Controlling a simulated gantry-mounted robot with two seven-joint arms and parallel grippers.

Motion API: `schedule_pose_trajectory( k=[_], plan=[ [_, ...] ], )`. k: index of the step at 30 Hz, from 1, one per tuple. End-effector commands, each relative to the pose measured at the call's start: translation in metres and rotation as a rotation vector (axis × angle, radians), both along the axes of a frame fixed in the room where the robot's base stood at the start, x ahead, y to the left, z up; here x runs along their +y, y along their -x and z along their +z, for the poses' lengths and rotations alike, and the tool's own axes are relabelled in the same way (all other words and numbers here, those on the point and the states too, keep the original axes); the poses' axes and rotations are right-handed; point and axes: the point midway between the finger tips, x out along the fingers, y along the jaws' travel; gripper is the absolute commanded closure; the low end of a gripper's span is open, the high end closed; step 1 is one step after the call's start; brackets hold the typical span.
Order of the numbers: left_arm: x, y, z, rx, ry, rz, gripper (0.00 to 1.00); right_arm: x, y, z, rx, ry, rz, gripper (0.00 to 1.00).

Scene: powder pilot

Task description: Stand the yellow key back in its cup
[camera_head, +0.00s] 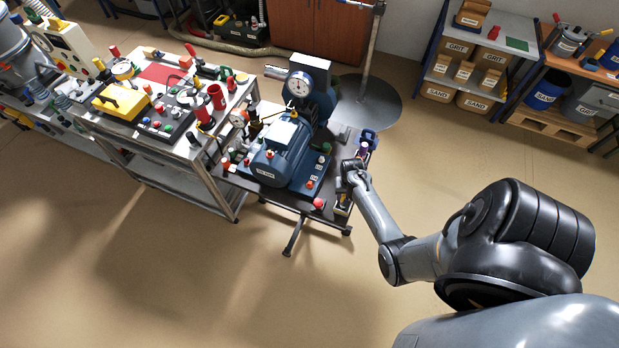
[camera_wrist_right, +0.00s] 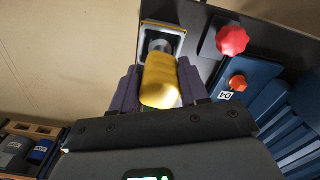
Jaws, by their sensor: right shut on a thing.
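The yellow key (camera_wrist_right: 161,80) is between the two purple fingers of my right gripper (camera_wrist_right: 160,90), which is shut on its handle. Its grey lower end points at the square cup (camera_wrist_right: 178,32), which has a pale, yellow-edged rim and a dark inside. The key's end overlaps the cup in the right wrist view; I cannot tell how deep it sits or whether it touches. In the head view my right gripper (camera_head: 351,176) is over the right edge of the pump cart, above the cup (camera_head: 342,209). The key is mostly hidden there. My left gripper is not in view.
A red knob (camera_wrist_right: 232,40) and an orange-red button (camera_wrist_right: 238,82) stand close to the cup. The blue pump motor (camera_head: 282,150) is left of my right gripper, and a small blue bin (camera_head: 369,136) is just behind it. A crowded workbench (camera_head: 150,150) stands farther left.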

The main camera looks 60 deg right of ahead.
Motion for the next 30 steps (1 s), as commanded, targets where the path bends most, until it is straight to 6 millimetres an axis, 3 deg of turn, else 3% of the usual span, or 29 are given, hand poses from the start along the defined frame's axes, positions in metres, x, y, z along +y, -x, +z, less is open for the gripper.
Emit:
schedule_pose_trajectory(
  k=[19,20,25,30],
  plan=[
    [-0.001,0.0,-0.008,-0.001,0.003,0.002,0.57,0.0,0.0,-0.013,-0.001,0.001,0.0,1.0],
    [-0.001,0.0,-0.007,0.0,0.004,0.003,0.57,0.0,0.0,-0.012,-0.001,0.001,0.0,0.51],
    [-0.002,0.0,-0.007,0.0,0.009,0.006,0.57,0.0,0.0,-0.012,-0.001,0.001,0.0,0.26],
    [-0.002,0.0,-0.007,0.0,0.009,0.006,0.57,0.0,0.0,-0.012,0.0,0.0,0.0,0.26]
  ],
)
